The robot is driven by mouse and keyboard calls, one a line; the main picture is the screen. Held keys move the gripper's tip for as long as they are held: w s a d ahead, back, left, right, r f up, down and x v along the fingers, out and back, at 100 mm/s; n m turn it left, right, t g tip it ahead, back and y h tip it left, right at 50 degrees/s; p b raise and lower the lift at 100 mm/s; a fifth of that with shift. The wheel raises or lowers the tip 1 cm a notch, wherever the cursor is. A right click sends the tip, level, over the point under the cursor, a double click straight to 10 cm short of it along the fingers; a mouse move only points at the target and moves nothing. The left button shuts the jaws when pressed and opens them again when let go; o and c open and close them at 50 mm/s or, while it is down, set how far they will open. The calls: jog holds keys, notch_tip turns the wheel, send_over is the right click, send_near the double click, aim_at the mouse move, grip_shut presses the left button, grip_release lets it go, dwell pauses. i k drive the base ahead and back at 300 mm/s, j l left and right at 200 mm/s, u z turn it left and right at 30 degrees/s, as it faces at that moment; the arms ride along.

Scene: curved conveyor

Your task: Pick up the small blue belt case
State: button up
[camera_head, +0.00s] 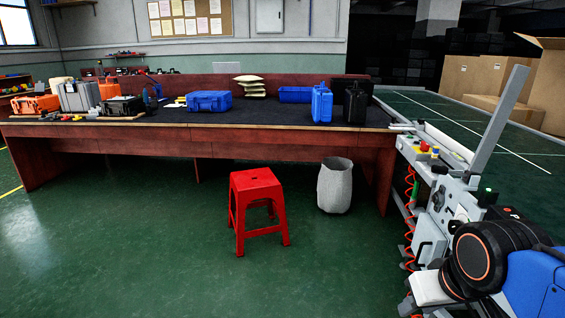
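No case is seen on a belt in this view. Blue cases are on the long workbench (262,110): one blue case (208,101) lies flat left of the middle, and a narrow blue case (321,103) stands upright near the right end. I cannot tell from this view whether either one is the small blue belt case. Part of my arm (482,255), black with an orange ring and a blue link, shows at the lower right. My gripper is outside the view.
A black case (355,104) and a blue bin (294,95) are also on the bench. A red stool (256,207) and a grey waste bin (335,186) stand before it. Grey machinery (450,205) is at right, cardboard boxes (485,76) behind. The green floor at left is clear.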

aim_at(323, 98)
jog(key=i, duration=1.65)
jog(key=i+l+u, duration=0.15)
jog(key=i, duration=0.65)
jog(key=i+l+u, duration=0.1)
jog(key=i, duration=0.7)
